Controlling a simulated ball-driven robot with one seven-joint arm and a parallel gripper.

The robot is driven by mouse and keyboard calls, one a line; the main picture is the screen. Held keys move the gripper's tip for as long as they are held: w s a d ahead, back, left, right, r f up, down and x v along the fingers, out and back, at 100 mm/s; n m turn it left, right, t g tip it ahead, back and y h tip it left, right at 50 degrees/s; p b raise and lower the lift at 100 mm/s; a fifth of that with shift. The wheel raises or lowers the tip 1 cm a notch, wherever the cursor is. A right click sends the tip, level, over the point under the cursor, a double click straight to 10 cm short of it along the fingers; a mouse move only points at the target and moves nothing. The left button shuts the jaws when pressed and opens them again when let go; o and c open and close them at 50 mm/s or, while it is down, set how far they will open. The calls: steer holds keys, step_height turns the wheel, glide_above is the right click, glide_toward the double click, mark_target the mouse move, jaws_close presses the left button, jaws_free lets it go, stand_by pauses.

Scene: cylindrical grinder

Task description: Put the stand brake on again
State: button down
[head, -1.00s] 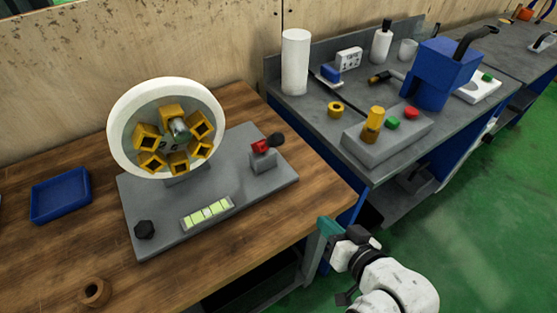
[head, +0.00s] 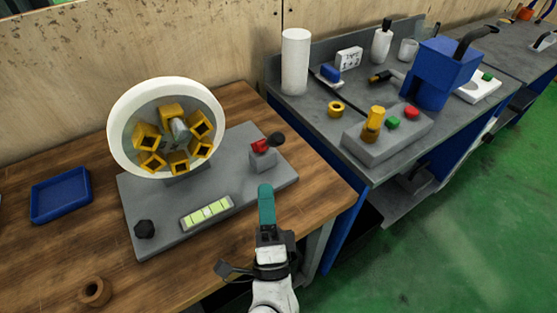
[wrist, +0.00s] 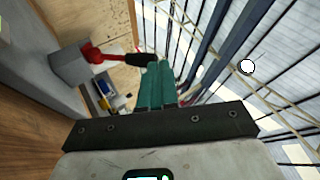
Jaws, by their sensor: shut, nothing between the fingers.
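The stand brake looks to be the red lever with a black knob (head: 262,145) on a small grey block (head: 263,160), at the right of the grey stand plate (head: 240,200). The stand carries a round white-rimmed wheel (head: 117,140) with several yellow square pockets. My gripper (head: 266,190), with teal fingers, is shut and empty. It is in front of the brake block, apart from the lever in the head view. In the wrist view the red lever (wrist: 95,54) and its black knob (wrist: 138,60) show left of and beyond the fingertips (wrist: 158,66).
A green-yellow level strip (head: 207,212) and a black knob (head: 145,229) are on the plate. A blue tray (head: 61,195) and a brown ring (head: 95,291) lie on the wooden table. A grey bench with a button box (head: 388,138) stands at right.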

mark_target(269, 141)
steer(key=s+f+m+h, duration=0.1)
steer(key=m+h, duration=0.2)
steer(key=s+f+m+g+h, duration=0.1)
steer(key=m+h, duration=0.2)
steer(key=s+f+m+h, duration=0.1)
steer(key=m+h, duration=0.1)
steer(key=m, duration=0.1)
steer(key=shift+d+f+h, duration=0.3)
steer(key=shift+h, duration=0.1)
steer(key=shift+s+d+f+m+g+h, duration=0.25)
steer(key=shift+s+f+m+g+h, duration=0.2)
steer(key=shift+f+m+g+h, duration=0.35)
steer(key=shift+r, duration=0.15)
steer(key=a+r+p+x, duration=0.1)
steer(key=p+x, duration=0.1)
steer(key=x, duration=0.4)
steer(key=a+p+x, duration=0.1)
steer(key=x, duration=0.6)
steer(key=shift+a+r+p, duration=0.35)
steer(key=shift+p, duration=0.05)
